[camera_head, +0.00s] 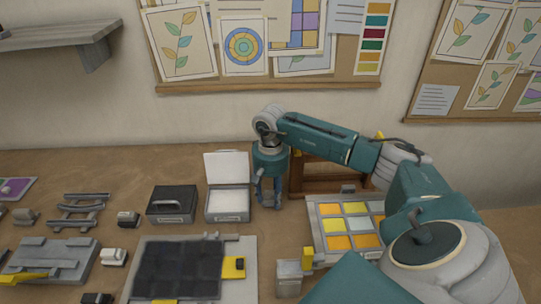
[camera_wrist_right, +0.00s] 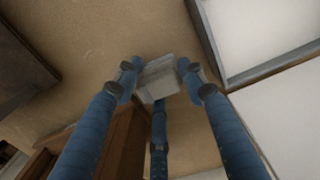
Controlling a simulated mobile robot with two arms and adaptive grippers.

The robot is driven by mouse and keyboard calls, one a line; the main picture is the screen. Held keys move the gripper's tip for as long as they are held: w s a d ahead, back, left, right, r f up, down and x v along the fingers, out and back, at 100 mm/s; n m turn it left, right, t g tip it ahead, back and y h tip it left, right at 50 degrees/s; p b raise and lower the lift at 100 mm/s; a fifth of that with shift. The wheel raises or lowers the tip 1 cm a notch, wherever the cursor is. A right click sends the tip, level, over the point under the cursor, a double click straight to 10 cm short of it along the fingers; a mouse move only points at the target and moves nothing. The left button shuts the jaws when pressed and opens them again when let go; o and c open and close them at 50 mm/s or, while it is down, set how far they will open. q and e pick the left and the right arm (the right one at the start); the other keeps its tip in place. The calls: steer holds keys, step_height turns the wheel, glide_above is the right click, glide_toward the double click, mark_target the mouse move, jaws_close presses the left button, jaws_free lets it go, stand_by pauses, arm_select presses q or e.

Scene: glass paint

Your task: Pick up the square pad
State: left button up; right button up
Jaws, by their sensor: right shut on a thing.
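My right gripper (camera_head: 268,192) points down just right of an open white-lined box (camera_head: 227,215). In the right wrist view its blue fingers close around a small pale grey block (camera_wrist_right: 158,78), which looks like the square pad. The fingers touch it from several sides and cover part of it. Wooden tabletop shows around and beneath the pad; I cannot tell how high it is above the table. In the head view the pad is too small and hidden to make out. My left gripper is not in view.
A black-lidded case (camera_head: 172,204) stands left of the open box. A tray of yellow, orange and pale tiles (camera_head: 315,236) lies to the right, partly behind my right arm. A wooden frame (camera_head: 298,183) stands close behind the gripper. A dark gridded panel (camera_head: 178,270) lies in front.

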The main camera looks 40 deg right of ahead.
step_height(320, 180, up, 12)
steer(key=b, duration=0.3)
step_height(320, 180, up, 6)
glide_above(270, 192)
steer(key=shift+s+r, duration=0.2)
steer(key=shift+r, duration=0.1)
steer(key=shift+o, duration=1.4)
steer(key=shift+c, duration=0.7)
steer(key=shift+w+a+f+b, duration=0.25)
steer(key=shift+w+a+f, duration=1.05)
steer(key=shift+a+f, duration=0.95)
steer(key=shift+w+a+f+b, duration=0.2)
steer(key=shift+w+a+f, duration=1.15)
steer(key=shift+f, duration=1.6)
steer(key=shift+w+a+f+b, duration=0.25)
steer(key=shift+w+a+f, duration=1)
steer(key=shift+a+f, duration=1)
